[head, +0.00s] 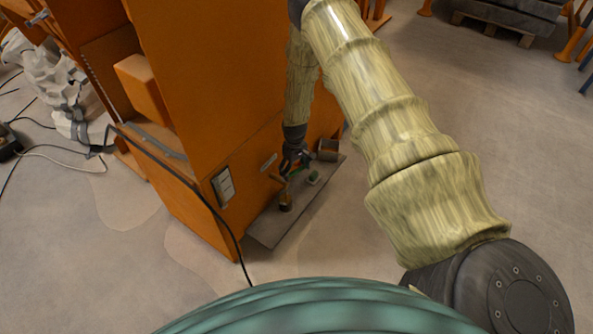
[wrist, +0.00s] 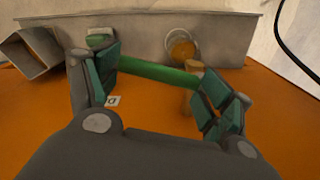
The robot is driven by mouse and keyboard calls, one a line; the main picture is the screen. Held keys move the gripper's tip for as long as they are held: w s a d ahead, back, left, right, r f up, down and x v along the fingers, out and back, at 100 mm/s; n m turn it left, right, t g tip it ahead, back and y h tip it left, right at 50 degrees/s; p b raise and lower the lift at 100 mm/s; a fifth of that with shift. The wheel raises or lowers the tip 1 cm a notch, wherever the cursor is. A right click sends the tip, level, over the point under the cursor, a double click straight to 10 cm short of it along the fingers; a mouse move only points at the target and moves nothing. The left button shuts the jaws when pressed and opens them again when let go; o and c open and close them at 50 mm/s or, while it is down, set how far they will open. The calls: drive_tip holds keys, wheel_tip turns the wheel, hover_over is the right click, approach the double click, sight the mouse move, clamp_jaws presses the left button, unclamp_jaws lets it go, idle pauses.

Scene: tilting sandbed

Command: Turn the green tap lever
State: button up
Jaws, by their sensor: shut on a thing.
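The green tap lever (wrist: 155,73) is a green bar that runs between my gripper's fingers in the wrist view. It meets a tan-brown tap body (wrist: 194,68) at its right end. My gripper (wrist: 160,92) has its left finger at the lever's left end and its right finger beside the tap body, and it is shut on the lever. In the head view my gripper (head: 292,163) is low by the orange cabinet, and only a little green of the lever (head: 297,172) shows. The contact points are partly hidden by the fingers.
A grey metal plate (wrist: 140,42) lies by the orange cabinet (head: 215,90). On it are a round orange-brown part (wrist: 183,50), a small green-topped part (wrist: 100,40) and an open square metal tube (wrist: 30,55). A black cable (head: 205,200) hangs in front.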

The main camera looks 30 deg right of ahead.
drive_tip(key=shift+w+a+f+n, duration=0.1)
drive_tip(key=shift+w+n, duration=0.2)
drive_tip(key=shift+n, duration=0.55)
drive_tip(key=shift+w+a+f+n, duration=0.1)
drive_tip(key=shift+w+n, duration=0.2)
drive_tip(key=shift+n, duration=0.55)
drive_tip(key=o, duration=1.4)
drive_tip(key=shift+w, duration=0.1)
drive_tip(key=shift+r, duration=0.15)
wheel_tip(320, 180, up, 12)
drive_tip(key=shift+f, duration=0.1)
